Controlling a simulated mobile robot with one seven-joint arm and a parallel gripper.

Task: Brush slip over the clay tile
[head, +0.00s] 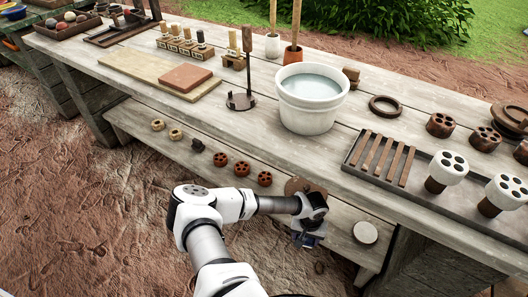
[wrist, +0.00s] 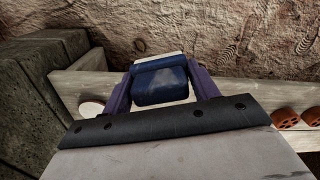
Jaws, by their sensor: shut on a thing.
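The clay tile (head: 186,78), flat and reddish, lies on a pale board (head: 130,66) at the left of the bench top. A white bucket (head: 308,112) of pale bluish liquid stands mid-bench; I cannot tell if this is the slip. A brown upright tool (head: 247,40) stands in a dark holder left of the bucket; its kind is unclear. My gripper (head: 308,240) is low by the lower shelf, well away from the tile. In the wrist view its purple fingers (wrist: 160,88) are shut on a dark blue thing (wrist: 160,82) with pale edges, which I cannot identify.
Two pots with upright wooden handles (head: 297,22) stand behind the bucket. A slatted tray (head: 400,178) with white holed pieces (head: 448,168) is at the right. The lower shelf (head: 225,185) holds small holed pieces and a pale disc (head: 365,233). Bare ground lies in front.

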